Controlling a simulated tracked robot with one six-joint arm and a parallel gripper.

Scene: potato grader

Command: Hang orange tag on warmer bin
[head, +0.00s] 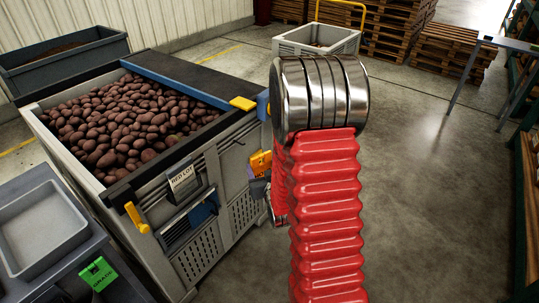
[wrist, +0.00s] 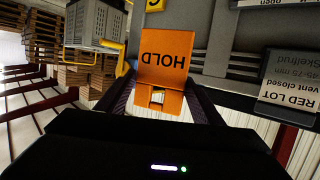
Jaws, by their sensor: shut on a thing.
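My gripper (wrist: 158,102) is shut on the orange tag (wrist: 165,60), which reads HOLD and appears upside down in the wrist view. The tag also shows in the head view (head: 260,162), close to the right end of the large grey bin (head: 212,165) full of red-brown potatoes. My arm hides part of that area, and I cannot tell whether the tag touches the bin. The bin's front carries a RED LOT card (head: 181,180), also in the wrist view (wrist: 290,83). Nothing I see shows which bin is warmer.
A yellow lever (head: 137,217) and a yellow corner piece (head: 243,103) stick out from the bin. A grey tray (head: 40,228) and a green tag (head: 97,273) are at left. A dark bin (head: 65,66), pale crate (head: 318,40) and pallets (head: 390,30) stand behind.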

